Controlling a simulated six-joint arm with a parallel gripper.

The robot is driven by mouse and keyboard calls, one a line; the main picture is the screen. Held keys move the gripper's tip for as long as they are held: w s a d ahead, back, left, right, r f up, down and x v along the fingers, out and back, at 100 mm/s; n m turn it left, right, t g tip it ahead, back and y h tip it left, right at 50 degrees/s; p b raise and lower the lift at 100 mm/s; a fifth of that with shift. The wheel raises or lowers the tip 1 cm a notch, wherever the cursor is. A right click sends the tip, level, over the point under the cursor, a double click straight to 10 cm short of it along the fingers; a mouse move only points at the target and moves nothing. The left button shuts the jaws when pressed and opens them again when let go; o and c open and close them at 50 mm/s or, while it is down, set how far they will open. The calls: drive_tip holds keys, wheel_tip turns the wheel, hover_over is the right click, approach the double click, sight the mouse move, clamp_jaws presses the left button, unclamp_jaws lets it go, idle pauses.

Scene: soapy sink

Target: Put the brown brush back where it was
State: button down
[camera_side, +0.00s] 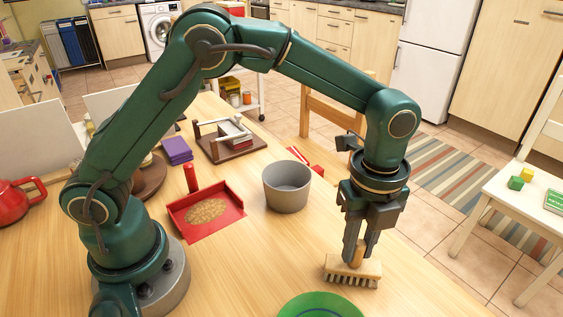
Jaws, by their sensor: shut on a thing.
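The brown brush (368,271) is a light wooden block with dark bristles pointing down and a short upright grip. It is at the right front of the table (240,280), close to the table's right edge. My gripper (357,252) points straight down and is shut on the brush's upright grip. The bristles are at or just above the tabletop; I cannot tell whether they touch it.
A green plate (320,306) lies at the front, just left of the brush. A grey bowl (287,188) stands behind it. A red dustpan (205,208) holding brown crumbs lies left of the bowl. A wooden rack (230,140) and purple sponges (176,151) are farther back.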

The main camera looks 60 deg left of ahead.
drive_tip(key=shift+f, duration=0.1)
drive_tip(key=c, duration=0.7)
unclamp_jaws()
drive_tip(key=s+a+r+n+t, duration=0.1)
drive_tip(key=a+r+n, duration=0.15)
drive_tip(key=r, duration=0.55)
drive_tip(key=s+a+r+n, duration=0.1)
drive_tip(key=a+r+n, duration=0.15)
drive_tip(key=r, duration=0.45)
drive_tip(key=shift+s+a+f+n+t, duration=0.75)
drive_tip(key=shift+s+a+n, duration=0.95)
drive_tip(key=shift+n, duration=1.2)
drive_tip(key=shift+s+a+f+n+t, duration=0.8)
drive_tip(key=shift+s+a+n, duration=0.45)
drive_tip(key=shift+s+n, duration=1.25)
drive_tip(key=shift+s+a+f+n+t, duration=0.75)
drive_tip(key=shift+s+a+n, duration=0.7)
drive_tip(key=shift+n, duration=1.85)
